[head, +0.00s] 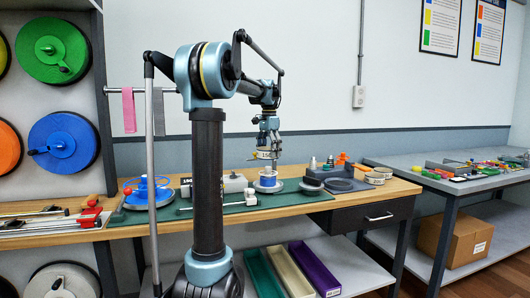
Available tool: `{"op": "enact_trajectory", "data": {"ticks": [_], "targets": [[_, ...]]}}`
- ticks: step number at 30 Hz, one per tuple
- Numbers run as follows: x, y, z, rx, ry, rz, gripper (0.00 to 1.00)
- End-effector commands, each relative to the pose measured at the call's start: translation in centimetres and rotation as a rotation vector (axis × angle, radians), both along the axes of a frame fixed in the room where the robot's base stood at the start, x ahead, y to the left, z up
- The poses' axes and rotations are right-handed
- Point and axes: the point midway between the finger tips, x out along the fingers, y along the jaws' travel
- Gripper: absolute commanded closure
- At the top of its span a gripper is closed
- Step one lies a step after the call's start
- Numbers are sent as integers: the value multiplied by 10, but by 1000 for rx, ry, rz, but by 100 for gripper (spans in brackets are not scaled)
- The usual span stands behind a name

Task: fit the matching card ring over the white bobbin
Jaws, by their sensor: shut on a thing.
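The white bobbin (268,181) stands on a round grey base on the workbench, with a blue band showing near its top. My gripper (267,150) is above the bobbin, pointing down. It is shut on a small pale tan card ring (262,155), which is held just above the bobbin and apart from it as far as I can see. The fingers hide part of the ring, and its exact tilt is too small to tell.
A blue wheel-like reel (148,192) stands at the left on the green mat (215,210).

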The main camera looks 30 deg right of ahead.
Motion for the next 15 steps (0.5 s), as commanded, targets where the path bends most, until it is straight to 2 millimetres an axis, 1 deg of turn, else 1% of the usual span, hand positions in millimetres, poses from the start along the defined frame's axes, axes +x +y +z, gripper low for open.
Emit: {"op": "enact_trajectory", "data": {"ticks": [15], "targets": [[0, 0, -32, 0, 0, 1, 29]]}}
